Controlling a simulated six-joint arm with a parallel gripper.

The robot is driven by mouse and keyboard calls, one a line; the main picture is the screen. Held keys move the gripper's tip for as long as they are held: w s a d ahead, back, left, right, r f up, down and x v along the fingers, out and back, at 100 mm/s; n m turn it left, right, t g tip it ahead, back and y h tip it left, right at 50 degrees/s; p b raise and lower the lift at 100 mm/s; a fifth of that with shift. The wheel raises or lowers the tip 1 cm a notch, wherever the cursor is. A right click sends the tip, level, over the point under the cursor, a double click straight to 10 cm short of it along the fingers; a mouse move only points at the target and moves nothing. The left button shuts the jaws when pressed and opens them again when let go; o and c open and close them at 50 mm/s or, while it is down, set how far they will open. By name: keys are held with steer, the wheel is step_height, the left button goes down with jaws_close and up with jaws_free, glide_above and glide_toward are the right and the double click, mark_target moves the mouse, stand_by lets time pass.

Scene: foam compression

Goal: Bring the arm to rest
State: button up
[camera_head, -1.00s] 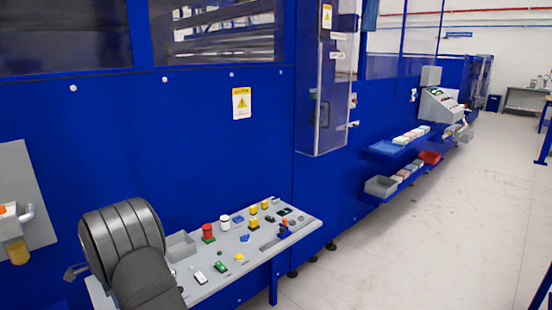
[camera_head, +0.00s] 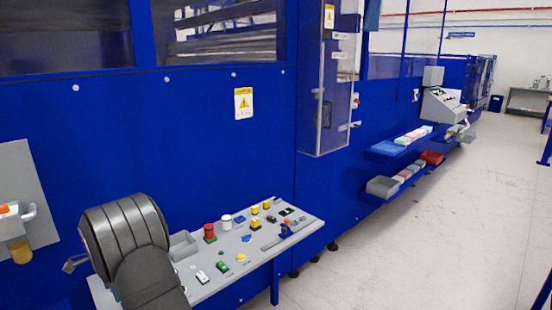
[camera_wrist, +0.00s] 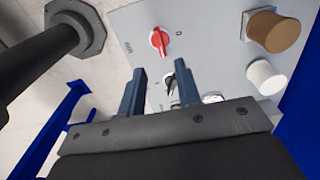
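My arm (camera_head: 125,235) is dark grey and shows bent at the lower left in the head view, in front of the left end of the sloped grey console (camera_head: 253,251). My gripper (camera_wrist: 160,66) shows in the wrist view with its two dark fingers apart and nothing between them. Beyond the fingers is a grey panel (camera_wrist: 212,45) with a red rotary switch (camera_wrist: 159,41) and a black knob (camera_wrist: 170,85) partly behind the fingers. I cannot tell whether the fingers touch the panel. In the head view the gripper is not clearly visible, largely hidden by the arm.
A brown knob (camera_wrist: 272,31) and a white knob (camera_wrist: 266,77) stand out from the panel at the right. A dark cylinder (camera_wrist: 40,62) is at the left. A blue machine wall (camera_head: 150,130) rises behind the console; the floor (camera_head: 450,220) at the right is clear.

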step_height(320, 180, down, 9)
steer(key=shift+r, duration=0.1)
steer(key=n, duration=0.4)
steer(key=shift+n, duration=0.3)
steer(key=n, duration=0.5)
steer(key=shift+o, duration=0.2)
